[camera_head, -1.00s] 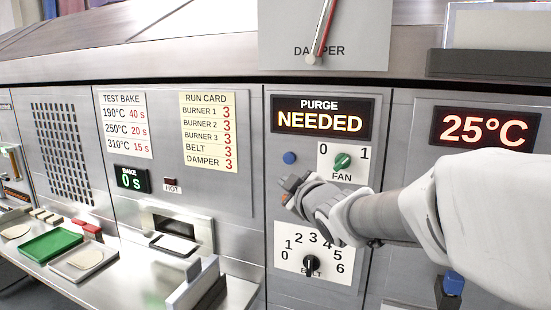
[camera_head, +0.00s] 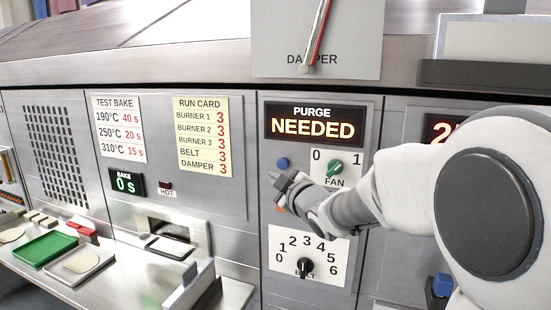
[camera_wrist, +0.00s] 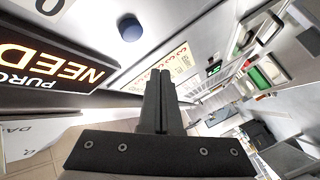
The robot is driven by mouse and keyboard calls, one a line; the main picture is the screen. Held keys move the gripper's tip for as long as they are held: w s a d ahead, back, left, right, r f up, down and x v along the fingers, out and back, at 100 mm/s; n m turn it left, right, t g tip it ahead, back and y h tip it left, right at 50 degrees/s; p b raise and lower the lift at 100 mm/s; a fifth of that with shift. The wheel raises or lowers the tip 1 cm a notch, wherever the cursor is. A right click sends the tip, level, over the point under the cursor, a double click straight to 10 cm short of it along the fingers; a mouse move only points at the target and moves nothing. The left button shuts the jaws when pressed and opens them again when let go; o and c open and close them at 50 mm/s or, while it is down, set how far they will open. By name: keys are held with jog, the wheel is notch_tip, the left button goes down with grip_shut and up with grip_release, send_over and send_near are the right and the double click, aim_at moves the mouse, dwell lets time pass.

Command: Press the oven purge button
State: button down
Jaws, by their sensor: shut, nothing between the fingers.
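A round blue button (camera_head: 282,163) sits on the steel panel under the lit sign (camera_head: 313,125) reading "PURGE NEEDED". It also shows in the wrist view (camera_wrist: 130,28), up and left of the fingers. My gripper (camera_head: 271,176) is shut and empty, just below and slightly left of the button in the head view. I see no contact with the button, but the exact gap is hard to tell. A small orange patch (camera_head: 281,209) shows below the gripper, partly hidden; I cannot tell what it is.
A green fan knob (camera_head: 334,167) is right of the button, close to my wrist. A black belt knob (camera_head: 305,266) is below. The damper lever (camera_head: 316,38) hangs above the sign. A run card (camera_head: 202,137) and bake display (camera_head: 127,183) are to the left.

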aim_at(277, 166)
jog(key=shift+w+d+p, duration=0.2)
jog(key=shift+w+d, duration=0.1)
jog(key=shift+w, duration=0.45)
jog(key=shift+w+d+p, duration=0.15)
jog(key=shift+w+d, duration=0.2)
jog(key=shift+w, duration=0.35)
jog(key=shift+w+d+p, duration=0.2)
jog(key=shift+w+d, duration=0.1)
jog(key=shift+w, duration=0.45)
jog(key=shift+w, duration=0.1)
jog(key=shift+w+d, duration=0.1)
jog(key=shift+w, duration=0.15)
dwell(0.4)
jog(key=shift+w+d, duration=0.2)
jog(key=shift+w, duration=0.25)
dwell(0.6)
jog(key=shift+s, duration=0.1)
jog(key=shift+s+a+b, duration=0.3)
jog(key=shift+s+b, duration=0.35)
jog(key=shift+s, duration=0.05)
jog(key=shift+s, duration=0.1)
